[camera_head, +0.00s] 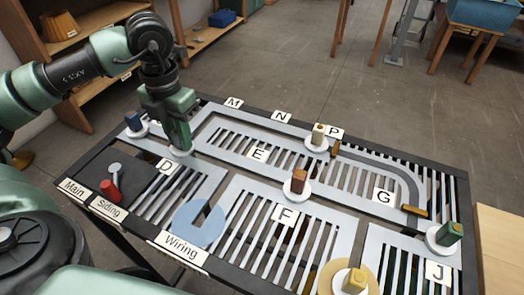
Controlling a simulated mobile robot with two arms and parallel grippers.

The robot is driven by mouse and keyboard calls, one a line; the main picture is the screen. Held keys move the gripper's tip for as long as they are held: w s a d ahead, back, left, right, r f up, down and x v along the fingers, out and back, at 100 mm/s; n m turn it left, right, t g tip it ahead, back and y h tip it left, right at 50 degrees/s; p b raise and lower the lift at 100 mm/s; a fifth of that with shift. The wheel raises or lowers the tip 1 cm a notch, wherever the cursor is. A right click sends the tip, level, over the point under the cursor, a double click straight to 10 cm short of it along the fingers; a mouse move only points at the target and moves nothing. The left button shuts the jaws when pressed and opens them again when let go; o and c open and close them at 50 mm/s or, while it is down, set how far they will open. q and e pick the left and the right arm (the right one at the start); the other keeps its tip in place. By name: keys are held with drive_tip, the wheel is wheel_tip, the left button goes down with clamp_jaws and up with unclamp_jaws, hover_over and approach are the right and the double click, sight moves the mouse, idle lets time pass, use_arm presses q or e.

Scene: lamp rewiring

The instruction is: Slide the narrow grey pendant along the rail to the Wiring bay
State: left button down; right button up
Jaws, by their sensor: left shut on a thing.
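My left gripper (180,143) points down at the back left of the rail board, near label D (166,166). It is shut on a pendant whose white round base (181,153) shows below the fingers. The body of that pendant is hidden by the gripper, so I cannot tell its colour or width. My right gripper is not in view.
Orange pieces (335,148) (414,210) lie by the curved rail. A red knob (109,190) sits near "Siding" (108,208).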

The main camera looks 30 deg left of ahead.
use_arm(q)
drive_tip(key=shift+w+d+p, duration=0.2)
drive_tip(key=shift+d+p, duration=0.1)
drive_tip(key=shift+d, duration=3.2)
drive_tip(key=shift+w+d+p, duration=0.2)
drive_tip(key=shift+d+p, duration=0.1)
drive_tip(key=shift+d, duration=3.15)
